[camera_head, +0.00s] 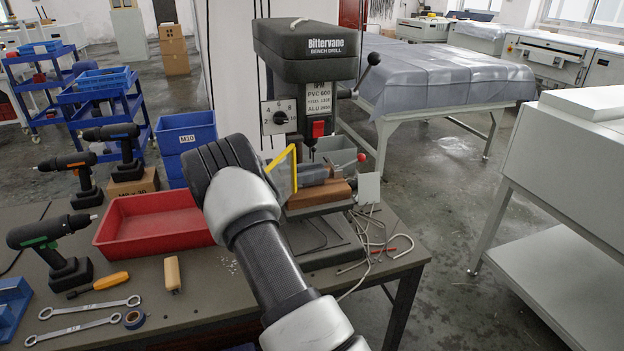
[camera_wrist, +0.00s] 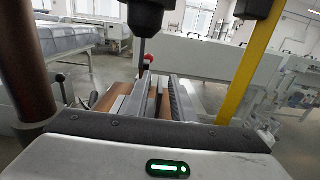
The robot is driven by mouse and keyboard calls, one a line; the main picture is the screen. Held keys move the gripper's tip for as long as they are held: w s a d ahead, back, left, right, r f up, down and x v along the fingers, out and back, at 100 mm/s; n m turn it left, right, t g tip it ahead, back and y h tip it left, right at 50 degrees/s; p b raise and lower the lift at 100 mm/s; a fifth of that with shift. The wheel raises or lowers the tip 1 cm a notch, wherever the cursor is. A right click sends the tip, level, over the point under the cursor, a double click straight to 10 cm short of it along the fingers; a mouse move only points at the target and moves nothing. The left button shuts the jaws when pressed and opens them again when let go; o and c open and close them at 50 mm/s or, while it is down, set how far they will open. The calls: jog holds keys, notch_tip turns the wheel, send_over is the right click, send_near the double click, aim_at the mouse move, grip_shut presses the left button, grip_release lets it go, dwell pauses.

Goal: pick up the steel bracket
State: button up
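I cannot single out the steel bracket with certainty. A small light grey plate (camera_head: 369,188) stands upright at the right of the bench drill's work area. A grey metal piece (camera_head: 313,174) sits on a brown block (camera_head: 318,195) under the drill. In the wrist view, two long grey bars run away from my gripper's housing, with the brown block (camera_wrist: 108,98) beside them.
The bench drill (camera_head: 305,60) stands close to my arm, with its chuck (camera_wrist: 147,14) overhead. A yellow bar (camera_head: 283,170) and a brown post (camera_wrist: 28,65) flank the work area. A red tray (camera_head: 152,220), power drills and spanners lie left.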

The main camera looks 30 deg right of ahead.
grip_shut()
